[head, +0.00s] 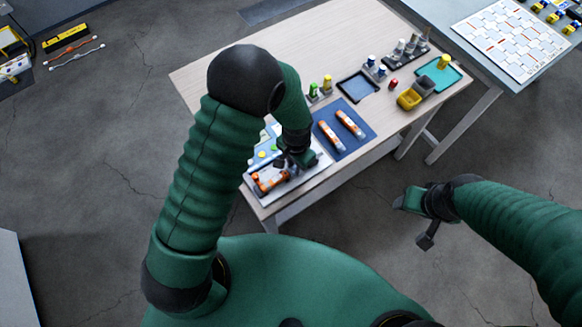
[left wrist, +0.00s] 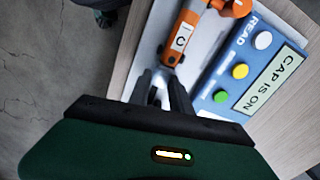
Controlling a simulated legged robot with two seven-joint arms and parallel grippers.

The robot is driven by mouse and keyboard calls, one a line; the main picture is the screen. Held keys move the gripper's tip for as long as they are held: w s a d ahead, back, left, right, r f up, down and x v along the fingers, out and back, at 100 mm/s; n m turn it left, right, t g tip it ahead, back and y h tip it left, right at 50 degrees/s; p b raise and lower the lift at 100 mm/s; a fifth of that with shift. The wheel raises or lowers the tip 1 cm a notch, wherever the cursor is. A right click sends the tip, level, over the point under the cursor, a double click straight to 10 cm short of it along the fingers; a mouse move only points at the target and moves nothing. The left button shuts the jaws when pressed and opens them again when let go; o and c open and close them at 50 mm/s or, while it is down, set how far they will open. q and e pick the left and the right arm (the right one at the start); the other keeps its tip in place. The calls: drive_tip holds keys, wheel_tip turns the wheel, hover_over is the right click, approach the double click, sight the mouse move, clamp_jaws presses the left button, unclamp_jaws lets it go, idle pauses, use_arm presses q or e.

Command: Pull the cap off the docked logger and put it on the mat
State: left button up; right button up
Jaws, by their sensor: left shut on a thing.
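The docked logger (head: 268,182) is orange and lies on a pale board at the table's near left corner. In the left wrist view the logger (left wrist: 184,40) has a white label with "C", and its end is at my fingertips. My left gripper (left wrist: 160,88) is shut at that end, on the cap; the fingers hide most of the cap. A blue panel (left wrist: 232,75) beside it reads "CAP IS ON". A dark blue mat (head: 360,141) bears two orange and white loggers. My right gripper (head: 408,200) hangs empty off the table's right side; its jaw gap is unclear.
The wooden table (head: 240,70) has a bare far left part. A dark tray (head: 357,87), a yellow bin (head: 409,100), a green tray (head: 440,76) and small bottles stand beyond the mat. A second table (head: 440,20) is at the upper right.

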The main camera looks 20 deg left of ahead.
use_arm(q)
drive_tip(key=shift+d, duration=0.3)
clamp_jaws()
drive_tip(key=shift+w+a, duration=0.1)
drive_tip(key=shift+w+d, duration=0.3)
drive_tip(key=shift+w+d, duration=0.25)
drive_tip(key=shift+w, duration=0.4)
idle(0.4)
